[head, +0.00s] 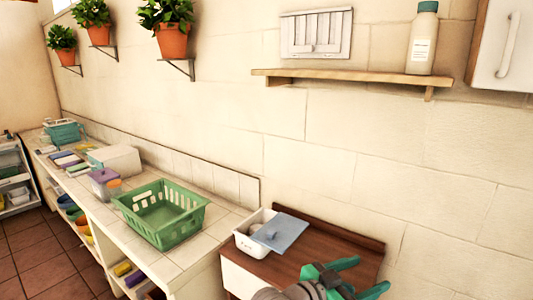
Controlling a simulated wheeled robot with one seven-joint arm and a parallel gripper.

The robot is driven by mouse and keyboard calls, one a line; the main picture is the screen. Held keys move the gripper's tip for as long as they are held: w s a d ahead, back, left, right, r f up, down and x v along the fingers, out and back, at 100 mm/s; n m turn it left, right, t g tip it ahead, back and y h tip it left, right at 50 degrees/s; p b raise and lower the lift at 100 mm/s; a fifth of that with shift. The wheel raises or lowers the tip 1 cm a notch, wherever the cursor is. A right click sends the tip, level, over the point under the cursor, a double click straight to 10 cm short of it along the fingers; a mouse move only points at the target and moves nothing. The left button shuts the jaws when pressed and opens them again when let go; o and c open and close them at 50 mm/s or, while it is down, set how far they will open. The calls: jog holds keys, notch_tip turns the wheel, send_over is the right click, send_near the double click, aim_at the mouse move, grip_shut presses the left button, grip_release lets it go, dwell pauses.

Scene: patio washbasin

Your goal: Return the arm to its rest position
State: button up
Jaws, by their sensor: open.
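My gripper (357,278) shows at the bottom right of the head view, above the brown wooden surface (335,246). Its two green fingers are spread apart, with nothing visible between them. A white container (243,244) stands on the wooden surface to the left of my gripper. A blue-grey panel (284,234) lies over part of it, and some of its contents are hidden. My gripper is apart from the container.
A green basket (160,233) stands on the tiled counter (215,250) at the left. A wooden shelf (350,77) with a bottle (422,40) is on the wall above, beside a white cabinet (503,50). The wall between shelf and wooden surface is clear.

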jog(key=s+a+f+n+t+y, duration=0.5)
jog(key=s+a+f+n, duration=0.15)
jog(key=f, duration=0.45)
jog(key=s+a+f+n+t+y, duration=0.45)
jog(key=f+n, duration=0.35)
jog(key=f, duration=0.3)
jog(key=s+a+f+y, duration=0.1)
jog(key=s+a, duration=0.3)
jog(key=s, duration=0.5)
jog(key=s+a+f+m+g+y, duration=0.1)
jog(key=s+a, duration=0.3)
jog(key=s, duration=0.5)
jog(key=s+a+f+m+y, duration=0.1)
jog(key=s+a+f+y, duration=0.1)
jog(key=s, duration=0.7)
jog(key=shift+s+a+g+y, duration=0.35)
jog(key=shift+a+y, duration=0.1)
jog(key=shift+a, duration=0.6)
